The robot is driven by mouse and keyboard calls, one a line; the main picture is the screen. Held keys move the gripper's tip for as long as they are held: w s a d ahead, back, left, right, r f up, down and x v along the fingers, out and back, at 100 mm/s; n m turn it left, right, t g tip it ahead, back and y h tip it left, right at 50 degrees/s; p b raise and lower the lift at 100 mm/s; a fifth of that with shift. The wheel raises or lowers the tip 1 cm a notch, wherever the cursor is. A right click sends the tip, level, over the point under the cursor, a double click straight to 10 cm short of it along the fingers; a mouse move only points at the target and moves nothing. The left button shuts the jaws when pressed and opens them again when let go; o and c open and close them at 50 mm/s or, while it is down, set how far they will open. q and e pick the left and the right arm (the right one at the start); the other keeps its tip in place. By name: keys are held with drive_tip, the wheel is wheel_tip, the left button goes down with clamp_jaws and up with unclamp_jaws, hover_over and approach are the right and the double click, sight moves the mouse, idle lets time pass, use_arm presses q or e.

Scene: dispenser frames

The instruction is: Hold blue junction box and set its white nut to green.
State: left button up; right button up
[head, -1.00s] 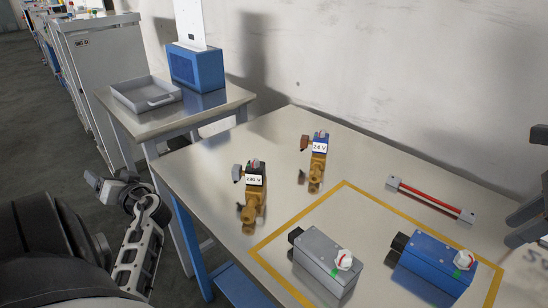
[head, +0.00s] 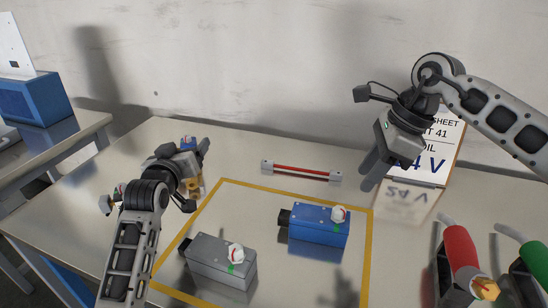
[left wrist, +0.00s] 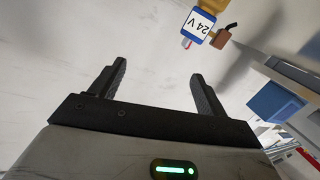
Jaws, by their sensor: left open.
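The blue junction box (head: 314,235) lies inside the yellow outline on the table. Its white nut (head: 338,213), with a red mark, sits on the right part of its top, and a green patch (head: 346,229) is just beside it. My left gripper (head: 204,150) is open and empty, left of and behind the box; its spread fingers show in the left wrist view (left wrist: 158,82). My right gripper (head: 372,168) points down, behind and right of the box and clear of it. Its finger gap is not visible.
A grey junction box (head: 222,270) with a white nut lies front-left of the blue one. A red bar (head: 302,171) lies behind. A clipboard (head: 440,150) reading 24 V, a red-handled tool (head: 460,250) and a green-handled one (head: 534,262) are at right. A 24 V valve (left wrist: 199,27) is near my left gripper.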

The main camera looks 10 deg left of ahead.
use_arm(q)
drive_tip(key=w+d+r+m+g+h, duration=0.15)
drive_tip(key=d+m+h, duration=0.5)
drive_tip(key=d, duration=1.45)
drive_tip(key=m+g+h, duration=0.5)
drive_tip(key=m+g, duration=0.1)
hover_over(289, 215)
drive_tip(key=w+d, duration=0.5)
drive_tip(key=d, duration=0.2)
drive_tip(key=s+m+g+y, duration=0.1)
drive_tip(key=m, duration=0.1)
drive_tip(key=m+g+y, duration=0.1)
drive_tip(key=m+g, duration=0.1)
drive_tip(key=s+m+g+y, duration=0.1)
drive_tip(key=m+g, duration=0.1)
drive_tip(key=m, duration=0.1)
drive_tip(key=shift+s+d+f+g, duration=0.2)
drive_tip(key=shift+s+d+g, duration=0.05)
drive_tip(key=shift+s, duration=0.05)
drive_tip(key=s+a+r+m+g+y, duration=0.3)
drive_tip(key=a+m+y, duration=0.15)
drive_tip(key=a, duration=0.35)
drive_tip(key=shift+n+y, duration=0.4)
drive_tip(key=f, duration=1.5)
drive_tip(key=shift+w+d+f, duration=0.25)
drive_tip(key=shift+f, duration=0.05)
